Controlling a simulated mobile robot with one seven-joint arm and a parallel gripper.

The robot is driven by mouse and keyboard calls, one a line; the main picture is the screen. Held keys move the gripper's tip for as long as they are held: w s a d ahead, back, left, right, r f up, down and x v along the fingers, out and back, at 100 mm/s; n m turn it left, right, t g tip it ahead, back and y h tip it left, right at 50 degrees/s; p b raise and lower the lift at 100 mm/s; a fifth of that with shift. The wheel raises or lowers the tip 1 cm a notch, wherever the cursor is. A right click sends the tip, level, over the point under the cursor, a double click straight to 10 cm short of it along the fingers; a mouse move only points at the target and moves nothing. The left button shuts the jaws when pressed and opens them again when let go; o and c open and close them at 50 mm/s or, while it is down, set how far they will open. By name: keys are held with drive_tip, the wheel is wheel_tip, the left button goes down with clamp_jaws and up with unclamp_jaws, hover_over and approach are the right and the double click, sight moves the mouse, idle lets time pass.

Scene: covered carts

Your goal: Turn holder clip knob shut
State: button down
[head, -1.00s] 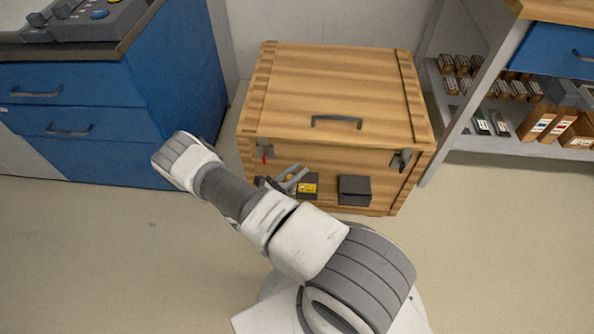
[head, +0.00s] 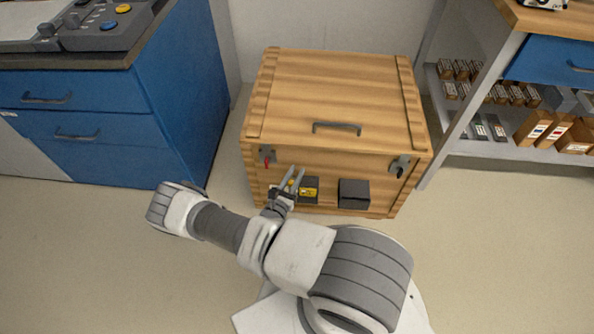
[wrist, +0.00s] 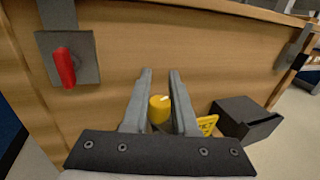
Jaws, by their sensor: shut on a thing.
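A yellow knob (wrist: 159,108) sits low on the front of a wooden crate, beside a dark block with a yellow label (head: 309,192). The label also shows in the wrist view (wrist: 207,124). My gripper (head: 296,172) reaches the crate front from below. In the wrist view, my gripper (wrist: 160,75) has its two grey fingers on either side of the knob, shut on it. The lower part of the knob and its mount are hidden behind the gripper body, so the knob's turn angle cannot be told.
The wooden crate (head: 340,95) has a closed lid with a dark handle. A latch with a red lever (wrist: 64,68) is at its upper left, another latch (head: 399,166) at right. A dark box (head: 354,194) sits right of the knob. Blue cabinet (head: 180,100) stands left, shelves right.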

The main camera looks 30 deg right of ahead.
drive_tip(key=n+t+y, duration=0.1)
drive_tip(key=n+t+y+p, duration=0.1)
drive_tip(key=n+t+y, duration=0.1)
drive_tip(key=shift+w+a, duration=0.2)
drive_tip(key=shift+a, duration=0.05)
drive_tip(key=n+y, duration=0.1)
drive_tip(key=t+y, duration=0.1)
drive_tip(key=n+t+y+b, duration=0.1)
drive_tip(key=shift+w+a+f+n+y, duration=0.2)
drive_tip(key=shift+a+f+n+y, duration=0.1)
drive_tip(key=shift+y, duration=0.1)
drive_tip(key=n+y+b, duration=0.1)
drive_tip(key=y, duration=0.1)
drive_tip(key=n+t+y+b, duration=0.1)
drive_tip(key=y, duration=0.1)
drive_tip(key=shift+w+a+n+t, duration=0.1)
drive_tip(key=shift+a+n+t, duration=0.2)
drive_tip(key=shift+a+r+n+y+b, duration=0.2)
drive_tip(key=shift+n+y+b, duration=0.5)
drive_tip(key=shift+y, duration=0.55)
drive_tip(key=shift+a+r+n+y+b, duration=0.1)
drive_tip(key=shift+a+n+y+b, duration=0.3)
drive_tip(key=shift+n+y, duration=0.7)
drive_tip(key=shift+y, duration=0.25)
drive_tip(key=c, duration=0.7)
unclamp_jaws()
drive_tip(key=shift+w, duration=0.1)
